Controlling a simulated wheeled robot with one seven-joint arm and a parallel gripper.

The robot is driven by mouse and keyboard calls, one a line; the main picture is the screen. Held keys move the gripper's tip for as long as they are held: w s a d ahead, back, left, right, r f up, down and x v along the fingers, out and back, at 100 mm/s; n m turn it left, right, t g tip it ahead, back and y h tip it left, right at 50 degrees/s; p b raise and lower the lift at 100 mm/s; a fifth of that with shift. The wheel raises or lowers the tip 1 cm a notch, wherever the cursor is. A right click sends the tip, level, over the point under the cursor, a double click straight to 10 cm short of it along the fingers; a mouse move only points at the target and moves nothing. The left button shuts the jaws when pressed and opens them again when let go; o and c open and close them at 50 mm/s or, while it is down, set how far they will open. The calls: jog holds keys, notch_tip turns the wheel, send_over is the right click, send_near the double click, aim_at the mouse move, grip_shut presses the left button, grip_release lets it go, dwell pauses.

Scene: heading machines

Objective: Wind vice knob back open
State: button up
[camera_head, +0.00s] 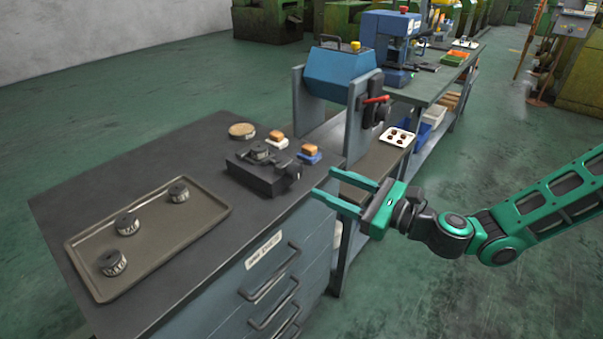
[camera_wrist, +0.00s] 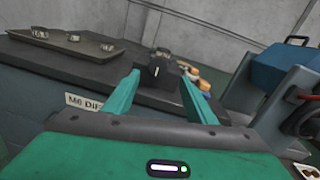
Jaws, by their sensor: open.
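The vice (camera_head: 262,173) is a dark block on the bench top, right of the tray. Its knob (camera_head: 291,170) is a dark round piece at the vice's right front end, near the bench edge. In the wrist view the knob (camera_wrist: 157,70) shows ahead, between and beyond my fingers. My green gripper (camera_head: 326,187) is open and empty, just off the bench's front edge, to the right of the knob and apart from it. In the wrist view my gripper (camera_wrist: 160,88) has its fingers spread, one on each side of the vice.
A tray (camera_head: 215,216) with several dark round parts lies at the left of the bench. A blue machine (camera_head: 338,68) stands beyond.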

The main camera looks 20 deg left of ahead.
aim_at(300, 172)
jog(key=x, duration=0.8)
jog(key=shift+c, duration=0.6)
